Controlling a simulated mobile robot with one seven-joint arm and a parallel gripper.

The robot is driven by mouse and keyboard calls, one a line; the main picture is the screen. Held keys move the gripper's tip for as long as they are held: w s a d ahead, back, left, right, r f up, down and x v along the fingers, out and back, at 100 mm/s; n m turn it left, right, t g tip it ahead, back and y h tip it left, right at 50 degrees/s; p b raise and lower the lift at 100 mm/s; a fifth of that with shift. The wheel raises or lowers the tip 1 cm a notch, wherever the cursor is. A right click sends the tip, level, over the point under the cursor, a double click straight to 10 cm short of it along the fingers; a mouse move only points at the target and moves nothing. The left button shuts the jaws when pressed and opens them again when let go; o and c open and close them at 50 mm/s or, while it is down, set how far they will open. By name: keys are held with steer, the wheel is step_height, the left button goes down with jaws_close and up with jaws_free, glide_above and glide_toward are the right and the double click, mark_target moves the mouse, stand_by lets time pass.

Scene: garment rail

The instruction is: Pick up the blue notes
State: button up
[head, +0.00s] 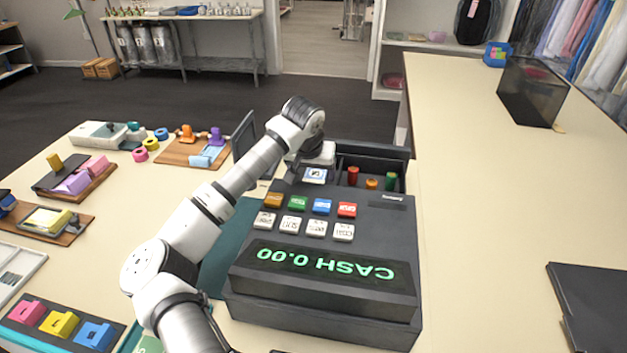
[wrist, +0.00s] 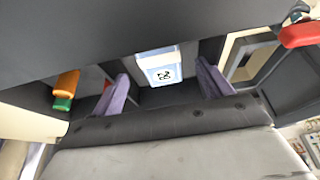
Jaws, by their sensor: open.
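A pale blue and white block with a dark pictogram, seemingly the blue notes (wrist: 161,68), sits in a dark recess in the wrist view. My gripper (wrist: 165,84) is open, its two purple fingers on either side of the block with gaps between. Nothing is held. In the head view my gripper (head: 314,156) is low at the back of the black cash register, beside its open compartments. A white block with a blue mark (head: 315,175) shows just in front of it, probably the same block. The fingertips are hidden there.
The cash register (head: 330,235) has coloured keys and a display reading CASH 0.00. Red, orange (head: 371,183) and green cylinders stand in its compartments right of my gripper. Stationery blocks, including a light blue one (head: 207,156), lie on the left table. The right counter (head: 455,150) is mostly clear.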

steer(key=shift+p+x, duration=0.4)
steer(key=shift+x, duration=1.35)
steer(key=c, duration=1.1)
steer(key=shift+r, duration=0.1)
step_height(320, 180, up, 19)
steer(key=b, duration=0.5)
step_height(320, 180, up, 6)
steer(key=p, duration=0.5)
glide_above(314, 180)
steer(key=shift+s+a, duration=0.1)
steer(key=shift+s, duration=0.25)
